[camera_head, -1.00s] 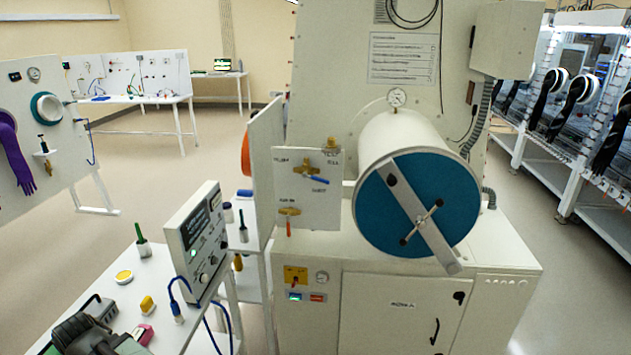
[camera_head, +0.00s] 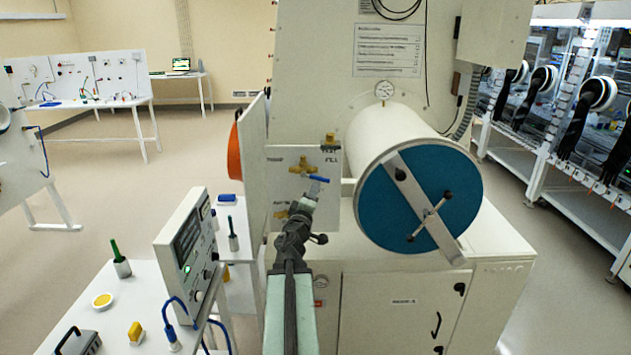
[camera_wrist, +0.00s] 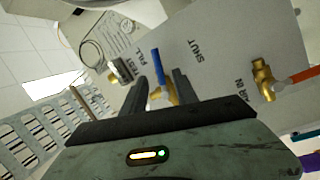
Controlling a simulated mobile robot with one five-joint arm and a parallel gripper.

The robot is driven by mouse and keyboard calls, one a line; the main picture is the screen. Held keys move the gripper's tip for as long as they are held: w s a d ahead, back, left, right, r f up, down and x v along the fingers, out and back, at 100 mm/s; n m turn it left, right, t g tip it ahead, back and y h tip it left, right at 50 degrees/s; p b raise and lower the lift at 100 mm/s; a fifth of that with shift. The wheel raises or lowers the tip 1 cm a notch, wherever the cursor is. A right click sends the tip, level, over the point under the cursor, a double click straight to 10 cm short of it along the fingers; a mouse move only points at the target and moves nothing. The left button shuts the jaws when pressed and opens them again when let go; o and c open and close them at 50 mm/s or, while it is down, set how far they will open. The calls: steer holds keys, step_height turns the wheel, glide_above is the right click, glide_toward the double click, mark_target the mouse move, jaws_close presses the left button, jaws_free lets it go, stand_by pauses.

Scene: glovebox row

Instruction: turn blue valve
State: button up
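The blue valve handle (camera_head: 319,179) sits on a brass valve on the white panel (camera_head: 275,182) left of the big cylinder. My gripper (camera_head: 308,192) is raised in front of this panel, just below the handle in the head view, and covers part of the valve. In the wrist view the blue handle (camera_wrist: 156,64) and its brass body (camera_wrist: 167,95) show between the two dark fingers of my gripper (camera_wrist: 162,82). The fingers are apart, with gaps visible beside the handle. I cannot tell whether either finger touches it. The label SHUT is printed beside the valve.
The cylinder with a blue door (camera_head: 390,215) stands close on the right. A white instrument box (camera_head: 187,240) and bench (camera_head: 120,295) are at the left. Open floor lies behind the bench.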

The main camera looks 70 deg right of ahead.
mark_target(320, 180)
steer(key=shift+d, duration=0.1)
steer(key=d, duration=0.5)
steer(key=d+r+p, duration=0.1)
steer(key=d, duration=0.1)
steer(key=shift+w+d, duration=0.35)
steer(key=shift+d, duration=0.05)
jaws_close()
stand_by(1.0)
